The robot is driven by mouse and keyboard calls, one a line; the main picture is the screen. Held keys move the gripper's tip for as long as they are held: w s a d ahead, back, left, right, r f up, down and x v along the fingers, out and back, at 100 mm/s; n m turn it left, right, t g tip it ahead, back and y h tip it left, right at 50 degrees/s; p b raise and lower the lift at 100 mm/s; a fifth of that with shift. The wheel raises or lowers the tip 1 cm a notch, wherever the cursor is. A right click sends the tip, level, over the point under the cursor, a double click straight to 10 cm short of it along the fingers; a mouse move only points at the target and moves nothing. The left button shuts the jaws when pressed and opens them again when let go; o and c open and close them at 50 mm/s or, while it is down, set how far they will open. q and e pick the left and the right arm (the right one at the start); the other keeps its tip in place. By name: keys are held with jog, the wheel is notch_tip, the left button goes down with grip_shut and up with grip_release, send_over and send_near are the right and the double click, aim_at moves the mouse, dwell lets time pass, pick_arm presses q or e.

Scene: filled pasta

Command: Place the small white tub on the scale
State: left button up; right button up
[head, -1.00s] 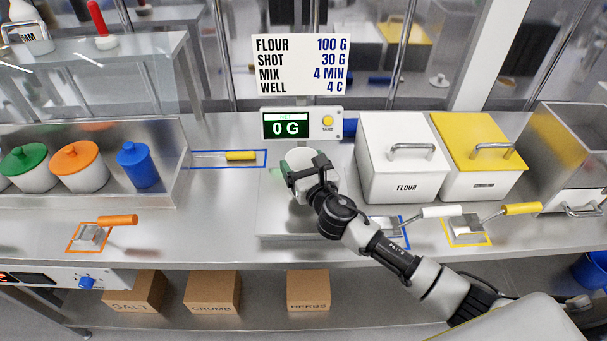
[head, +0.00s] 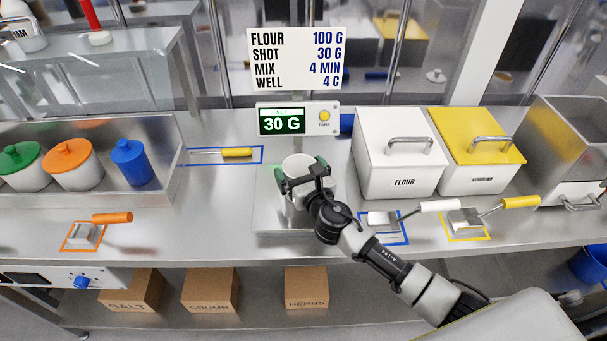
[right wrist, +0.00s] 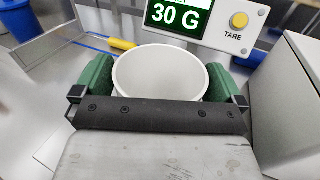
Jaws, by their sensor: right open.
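The small white tub (head: 299,165) stands upright on the steel plate of the scale (head: 269,212), and the scale's display (head: 284,123) reads 30 G. My right gripper (head: 303,178) is around the tub, with its green fingers open on either side. In the right wrist view the tub (right wrist: 160,72) sits between the two green fingers, and its open rim faces up. The display (right wrist: 178,14) also reads 30 G there. Any small gap between fingers and tub is hard to tell. My left gripper is not in view.
A white flour bin (head: 401,160) and a yellow-lidded bin (head: 478,150) stand right of the scale. A yellow-handled tool (head: 236,152) lies left of it. Scoops (head: 383,219) lie along the front right. Lidded tubs (head: 75,165) stand at left.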

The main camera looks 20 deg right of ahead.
jog(key=s, duration=0.3)
jog(key=s+b, duration=0.1)
jog(key=s, duration=0.3)
jog(key=s+d, duration=0.1)
jog(key=s, duration=0.3)
jog(key=shift+d+b, duration=0.1)
jog(key=shift+b, duration=0.25)
jog(key=shift+s+r, duration=0.1)
jog(key=shift+s, duration=0.4)
jog(key=shift+c, duration=0.2)
dwell(0.9)
